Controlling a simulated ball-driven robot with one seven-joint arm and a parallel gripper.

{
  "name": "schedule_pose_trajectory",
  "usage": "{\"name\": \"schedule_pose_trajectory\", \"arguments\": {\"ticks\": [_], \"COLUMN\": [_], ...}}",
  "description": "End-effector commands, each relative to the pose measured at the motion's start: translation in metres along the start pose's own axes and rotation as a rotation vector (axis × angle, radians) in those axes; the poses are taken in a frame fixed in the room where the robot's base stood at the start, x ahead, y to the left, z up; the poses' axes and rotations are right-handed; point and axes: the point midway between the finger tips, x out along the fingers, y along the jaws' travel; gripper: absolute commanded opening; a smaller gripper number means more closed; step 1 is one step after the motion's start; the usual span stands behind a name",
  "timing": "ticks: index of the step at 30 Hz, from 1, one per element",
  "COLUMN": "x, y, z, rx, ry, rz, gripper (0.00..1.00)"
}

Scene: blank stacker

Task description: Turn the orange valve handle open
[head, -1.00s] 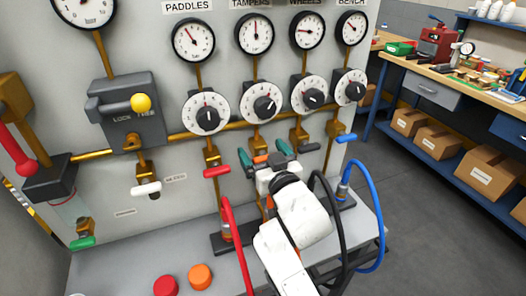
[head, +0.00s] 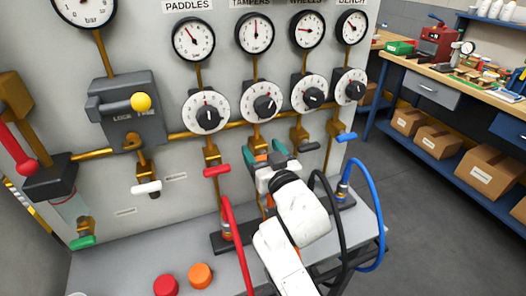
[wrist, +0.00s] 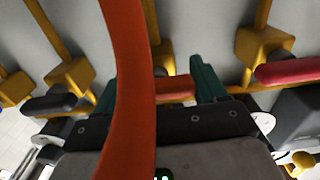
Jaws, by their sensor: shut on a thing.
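The orange valve handle (wrist: 178,88) lies between the green fingers of my gripper (wrist: 160,84) in the wrist view. My gripper is shut on it. In the head view my gripper (head: 270,156) is at the valve under the TAMPERS dial, and its fingers hide most or all of the handle. An orange hose (wrist: 127,80) passes close to the wrist camera and covers part of the left finger and the handle's left part.
A red handle (head: 217,171) is just left of my gripper, and a black handle (head: 309,147) just right. A blue handle (head: 347,137) is farther right. The red hose (head: 238,240) and blue hose (head: 376,215) rise from the bench around my arm.

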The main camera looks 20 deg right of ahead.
Motion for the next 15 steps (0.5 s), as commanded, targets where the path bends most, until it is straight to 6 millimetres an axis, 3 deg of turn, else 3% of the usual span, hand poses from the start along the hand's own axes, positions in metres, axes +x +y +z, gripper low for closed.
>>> {"name": "schedule_pose_trajectory", "arguments": {"ticks": [8,15], "x": [0.0,0.0001], "y": [-0.0008,-0.0021], "z": [-0.0011,-0.0016], "rx": [-0.093,-0.283], "ry": [0.0,-0.001], "rz": [0.0,0.0], "gripper": [0.4,0.4]}}
